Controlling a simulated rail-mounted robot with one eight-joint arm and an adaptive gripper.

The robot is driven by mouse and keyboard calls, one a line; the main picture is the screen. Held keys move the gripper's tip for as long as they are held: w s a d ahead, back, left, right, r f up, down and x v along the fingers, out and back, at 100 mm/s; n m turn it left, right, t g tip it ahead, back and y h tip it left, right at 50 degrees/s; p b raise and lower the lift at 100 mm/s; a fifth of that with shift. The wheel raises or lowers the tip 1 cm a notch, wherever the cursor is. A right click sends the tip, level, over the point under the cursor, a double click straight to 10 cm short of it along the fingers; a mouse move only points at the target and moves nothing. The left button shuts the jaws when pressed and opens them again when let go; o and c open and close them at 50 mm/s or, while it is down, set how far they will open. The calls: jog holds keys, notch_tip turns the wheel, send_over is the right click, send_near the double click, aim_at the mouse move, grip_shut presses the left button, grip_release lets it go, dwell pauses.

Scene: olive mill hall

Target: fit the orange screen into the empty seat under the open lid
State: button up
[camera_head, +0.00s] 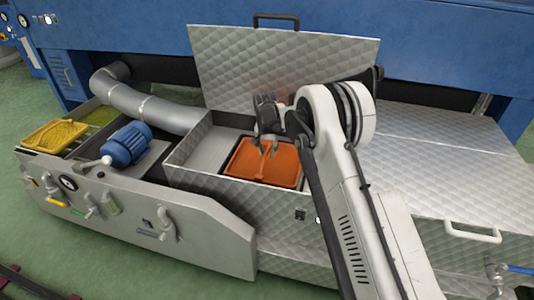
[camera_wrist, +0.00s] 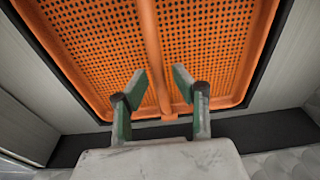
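The orange screen (camera_head: 262,165) lies in the bin under the open lid (camera_head: 285,72), inside a dark-edged opening. In the wrist view its perforated orange panel (camera_wrist: 90,40) has a raised central bar, and a black border (camera_wrist: 262,125) runs around it. It looks about level with that border; I cannot tell if it is fully down. My gripper (camera_head: 266,147) is over the screen, pointing down. In the wrist view my gripper's fingers (camera_wrist: 160,80) are apart, one on each side of the bar, with small gaps visible. Part of the screen is hidden by my gripper.
The lid stands upright behind the bin. The left part of the bin (camera_head: 205,150) is bare. A blue motor (camera_head: 127,143), a grey pipe (camera_head: 150,103) and a yellow screen (camera_head: 55,135) are to the left. A closed metal cover (camera_head: 440,165) is to the right.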

aim_at(266, 154)
notch_tip(266, 154, up, 11)
jog(key=s, duration=0.1)
jog(key=shift+s, duration=0.15)
jog(key=shift+a+f, duration=0.1)
